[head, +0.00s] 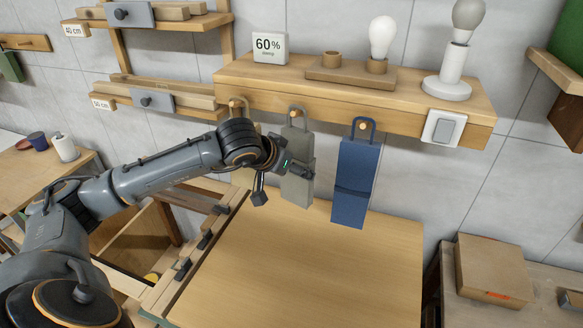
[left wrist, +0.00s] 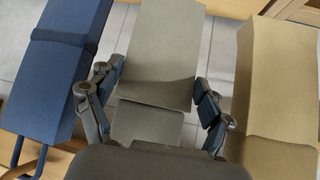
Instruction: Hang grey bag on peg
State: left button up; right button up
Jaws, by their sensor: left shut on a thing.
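The grey bag (head: 298,142) is upright below the shelf, between the blue bag and the tan bag. Its loop handle is at the middle peg (head: 293,113); the loop looks to be around the peg, but I cannot tell if it bears the weight. My left gripper (head: 297,168) is shut on the grey bag at mid-height. In the left wrist view my left gripper (left wrist: 155,98) has one finger on each side of the grey bag (left wrist: 162,50). My right gripper is in neither view.
The blue bag (head: 357,175) hangs at the right peg. The tan bag (left wrist: 280,85) is close beside my left gripper, mostly hidden by my arm in the head view. The wooden tabletop (head: 300,270) below is clear.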

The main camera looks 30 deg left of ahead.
pick_arm(q)
jog(key=o, duration=1.2)
jog(key=shift+s+r, duration=0.1)
jog(key=v, duration=1.2)
